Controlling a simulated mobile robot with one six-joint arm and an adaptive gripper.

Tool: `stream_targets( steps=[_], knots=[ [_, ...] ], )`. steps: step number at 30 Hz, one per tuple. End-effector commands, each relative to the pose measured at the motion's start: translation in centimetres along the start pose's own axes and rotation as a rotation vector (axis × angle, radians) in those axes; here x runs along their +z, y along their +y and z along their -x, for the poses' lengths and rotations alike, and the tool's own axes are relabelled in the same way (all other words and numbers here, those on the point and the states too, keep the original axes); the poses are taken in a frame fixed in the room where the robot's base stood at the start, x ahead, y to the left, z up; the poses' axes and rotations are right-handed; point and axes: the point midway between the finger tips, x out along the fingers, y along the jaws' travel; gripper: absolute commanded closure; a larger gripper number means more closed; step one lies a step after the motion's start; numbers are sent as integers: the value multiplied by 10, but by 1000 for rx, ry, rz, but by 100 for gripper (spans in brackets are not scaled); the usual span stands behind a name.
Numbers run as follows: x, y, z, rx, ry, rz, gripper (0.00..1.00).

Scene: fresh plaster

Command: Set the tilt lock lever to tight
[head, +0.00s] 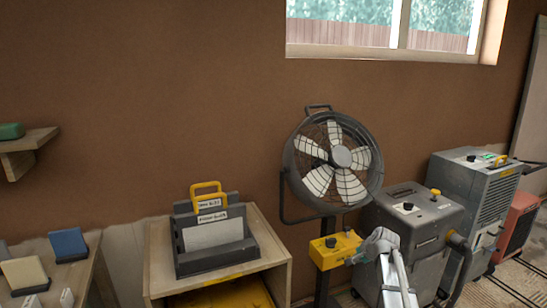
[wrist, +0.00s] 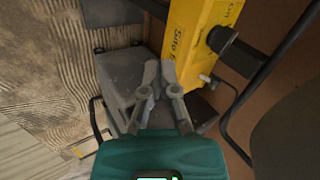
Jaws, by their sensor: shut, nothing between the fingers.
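The drum fan (head: 333,160) stands on a post against the brown wall, in a dark yoke. A yellow box (head: 334,249) with a black knob is on its post; the yellow box (wrist: 193,45) and its black knob (wrist: 222,40) also show in the wrist view. My gripper (head: 356,257) is at the right end of the yellow box. In the wrist view my gripper (wrist: 159,72) is shut and empty, its fingertips close beside the box's lower left edge; I cannot tell whether they touch. I cannot make out the tilt lock lever or its setting in either view.
A grey machine (head: 410,225) with knobs stands just right of the fan, with a taller dehumidifier (head: 475,185) beyond. A wooden cabinet (head: 282,270) bearing a dark file holder (head: 185,240) stands left. The dark yoke bar (wrist: 262,80) curves close by on the right.

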Motion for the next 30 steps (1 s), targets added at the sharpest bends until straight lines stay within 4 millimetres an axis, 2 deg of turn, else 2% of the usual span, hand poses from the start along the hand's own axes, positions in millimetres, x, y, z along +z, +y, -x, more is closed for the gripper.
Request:
stream_targets(
  steps=[1, 5, 8, 12, 15, 18, 26, 30],
  knots=[
    [15, 5, 2, 19, -12, 35, 100],
    [48, 16, 6, 76, -42, 142, 100],
    [82, 30, 11, 136, -80, 254, 100],
    [141, 58, 25, 247, -153, 462, 100],
    [175, 79, 37, 321, -208, 601, 100],
    [201, 97, 48, 383, -256, 713, 100],
    [253, 137, 78, 511, -369, 941, 100],
    [247, 123, 91, 511, -368, 939, 100]
  ],
)
